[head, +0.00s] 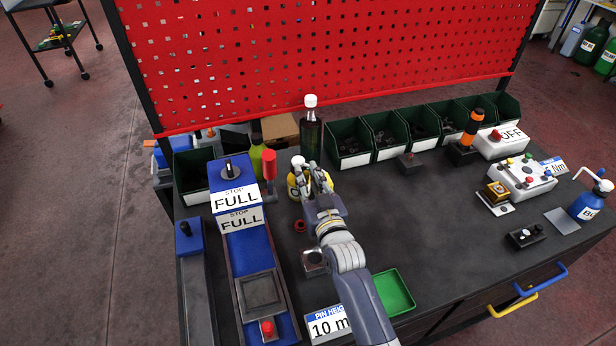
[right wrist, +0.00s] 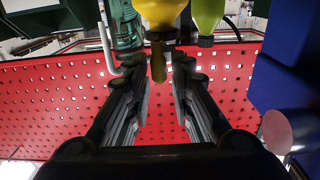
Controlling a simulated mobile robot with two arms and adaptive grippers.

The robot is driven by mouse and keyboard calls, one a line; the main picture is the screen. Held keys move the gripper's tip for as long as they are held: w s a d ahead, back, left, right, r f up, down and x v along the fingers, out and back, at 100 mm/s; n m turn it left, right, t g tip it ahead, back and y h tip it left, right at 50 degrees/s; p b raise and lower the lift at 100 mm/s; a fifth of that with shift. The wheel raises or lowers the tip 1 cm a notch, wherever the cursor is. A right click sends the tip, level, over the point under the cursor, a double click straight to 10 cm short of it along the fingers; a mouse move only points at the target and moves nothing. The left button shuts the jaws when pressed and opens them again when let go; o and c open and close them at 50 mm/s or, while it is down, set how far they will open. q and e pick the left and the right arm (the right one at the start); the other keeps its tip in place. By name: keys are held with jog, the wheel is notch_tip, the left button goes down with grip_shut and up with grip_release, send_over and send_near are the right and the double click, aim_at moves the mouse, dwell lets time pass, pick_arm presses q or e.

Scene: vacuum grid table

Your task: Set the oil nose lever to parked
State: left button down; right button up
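I cannot tell for sure which part is the oil nose lever. A yellow bottle with a pale top (head: 293,184) stands at the back of the table, partly hidden by my right gripper (head: 318,178). In the right wrist view the yellow body (right wrist: 160,12) shows at the top, with a short dark yellow nozzle (right wrist: 158,62) between the open fingers (right wrist: 160,75). I see a gap on both sides of the nozzle. My left gripper is not in view.
A tall dark bottle (head: 311,135) and a green bottle (head: 257,158) stand close behind. A red-topped post (head: 269,165) and a blue fixture marked FULL (head: 250,252) lie left. Green bins (head: 388,130) line the back. A green tray (head: 394,291) sits by my right arm.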

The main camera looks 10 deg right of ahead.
jog(key=s+d, duration=0.2)
jog(key=s, duration=0.9)
jog(key=shift+s+d, duration=0.15)
jog(key=shift+s, duration=0.25)
